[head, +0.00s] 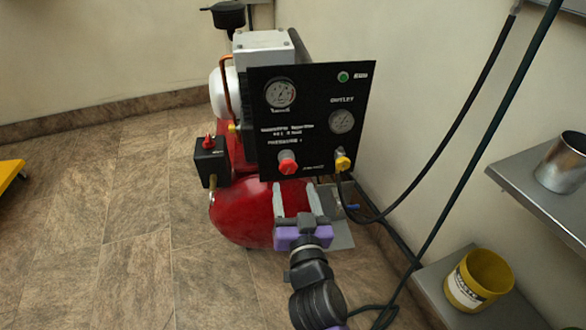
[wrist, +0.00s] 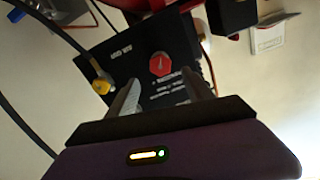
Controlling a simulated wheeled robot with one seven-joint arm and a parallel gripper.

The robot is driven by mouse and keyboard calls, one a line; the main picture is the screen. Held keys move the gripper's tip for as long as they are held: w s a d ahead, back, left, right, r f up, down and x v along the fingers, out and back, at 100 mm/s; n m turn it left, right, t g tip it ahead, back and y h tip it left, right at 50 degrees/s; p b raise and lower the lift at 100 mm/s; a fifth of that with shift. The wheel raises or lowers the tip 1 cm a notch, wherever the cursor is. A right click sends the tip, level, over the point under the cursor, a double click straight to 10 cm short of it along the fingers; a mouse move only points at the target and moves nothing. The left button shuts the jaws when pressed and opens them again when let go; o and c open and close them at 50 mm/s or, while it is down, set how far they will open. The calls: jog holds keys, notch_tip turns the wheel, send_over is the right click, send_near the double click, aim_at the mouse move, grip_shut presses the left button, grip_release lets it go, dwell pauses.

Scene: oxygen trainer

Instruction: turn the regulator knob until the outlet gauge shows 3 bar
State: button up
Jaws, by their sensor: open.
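The red regulator knob (head: 287,163) sticks out of the lower left of the black panel (head: 262,110). The outlet gauge (head: 342,121) is at the panel's right under the word OUTLET; its needle is too small to read. A second gauge (head: 280,94) sits at the upper left. My gripper (head: 296,190) is open and empty, in front of and below the knob in the head view. In the wrist view the knob (wrist: 162,64) shows beyond the gap between my fingers (wrist: 165,95), apart from them.
A yellow fitting (head: 342,161) with a black hose is right of the knob. The red tank (head: 238,217) lies below the panel. A box with a red switch (head: 209,158) is at left. A metal shelf (head: 535,178) and yellow bucket (head: 478,280) stand at right.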

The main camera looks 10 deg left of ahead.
aim_at(288, 169)
jog(key=shift+p+x, duration=0.45)
jog(key=shift+x, duration=3.05)
grip_shut()
jog(key=shift+n, duration=0.3)
jog(key=n+b, duration=0.1)
jog(key=n, duration=0.2)
jog(key=shift+a+n, duration=0.15)
jog(key=shift+n, duration=2.55)
